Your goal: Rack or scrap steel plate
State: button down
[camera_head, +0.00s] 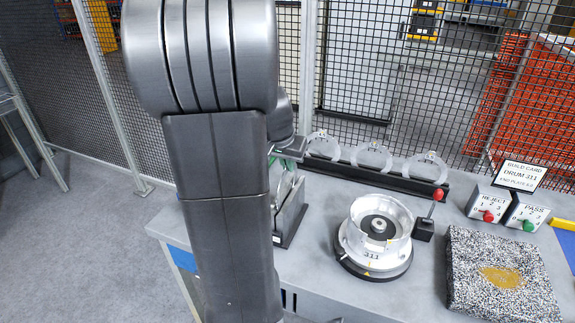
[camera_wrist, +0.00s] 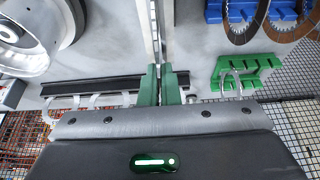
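My gripper (camera_wrist: 159,84) has two green fingers close together, with a thin gap between them. It also shows in the head view (camera_head: 290,150), partly behind my arm, over a grey slotted holder (camera_head: 291,222) with thin plates standing in it. In the wrist view, narrow upright strips (camera_wrist: 156,30) run on from the fingertips. I cannot tell whether a plate is pinched between them. A silver drum marked 311 (camera_head: 373,258) sits on a round black base. A sign (camera_head: 520,175) reads build card drum 311. REJECT (camera_head: 488,203) and PASS (camera_head: 526,212) boxes stand at right.
Several clear rings stand in a black rack (camera_head: 395,182) along the back. A speckled pad with a yellow patch (camera_head: 500,278) lies at right. The wrist view shows a green rack (camera_wrist: 245,70) and a blue rack (camera_wrist: 215,14) with brown rings. Mesh fencing stands behind.

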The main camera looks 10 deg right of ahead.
jog(key=shift+r+p, duration=1.75)
jog(key=shift+r, duration=1.55)
jog(key=shift+s+f, duration=0.1)
